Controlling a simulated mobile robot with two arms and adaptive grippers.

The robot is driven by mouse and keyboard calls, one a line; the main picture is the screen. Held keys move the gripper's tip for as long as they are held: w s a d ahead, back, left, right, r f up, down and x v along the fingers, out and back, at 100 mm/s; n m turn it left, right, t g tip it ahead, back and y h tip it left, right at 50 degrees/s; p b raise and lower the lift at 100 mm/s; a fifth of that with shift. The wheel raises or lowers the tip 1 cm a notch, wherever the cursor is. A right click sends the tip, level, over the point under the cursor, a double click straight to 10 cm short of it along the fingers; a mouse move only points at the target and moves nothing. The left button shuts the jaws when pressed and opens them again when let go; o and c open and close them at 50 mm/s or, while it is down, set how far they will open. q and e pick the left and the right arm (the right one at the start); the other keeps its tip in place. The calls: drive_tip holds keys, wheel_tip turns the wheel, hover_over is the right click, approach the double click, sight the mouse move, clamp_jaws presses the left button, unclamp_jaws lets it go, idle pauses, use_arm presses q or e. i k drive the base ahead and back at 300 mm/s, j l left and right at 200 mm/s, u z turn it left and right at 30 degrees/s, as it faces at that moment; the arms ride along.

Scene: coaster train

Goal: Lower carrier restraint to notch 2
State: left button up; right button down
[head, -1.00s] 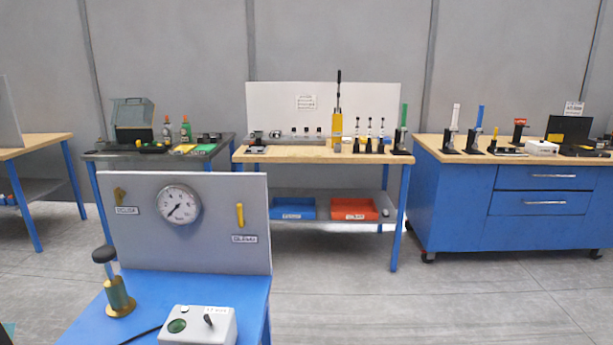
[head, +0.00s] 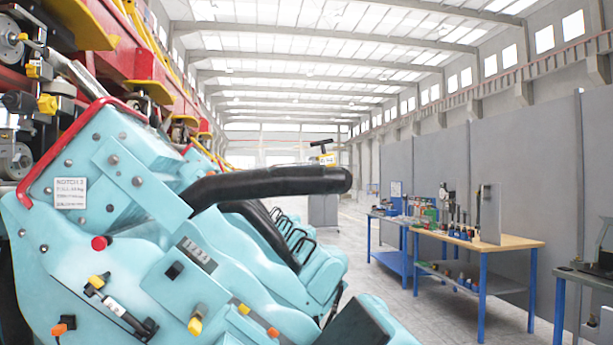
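A teal carrier (head: 100,225) fills the left of the head view, close to me. A thick black padded restraint bar (head: 270,181) rises from it and reaches right, with its long part nearly level above the teal seats. A small yellow tag with a black T-shaped piece (head: 325,154) shows just above the bar's end. A white label (head: 70,193) on the carrier's side starts with "NOTCH"; its number is too small to read surely. I cannot tell which notch the restraint sits at. Neither of my grippers is in view.
More teal seats with black bars (head: 290,240) stand behind the carrier. Red structure with yellow pipes (head: 120,65) rises at the upper left. A wooden-topped bench (head: 510,243) with blue legs stands right. Grey floor (head: 410,300) is open between train and bench.

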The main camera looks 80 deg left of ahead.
sight(312, 178)
drive_tip(key=u, duration=2.45)
drive_tip(key=i+j+z, duration=0.2)
drive_tip(key=z, duration=0.25)
drive_tip(key=i+j+z, duration=0.5)
drive_tip(key=j+z, duration=0.35)
drive_tip(key=l, duration=0.15)
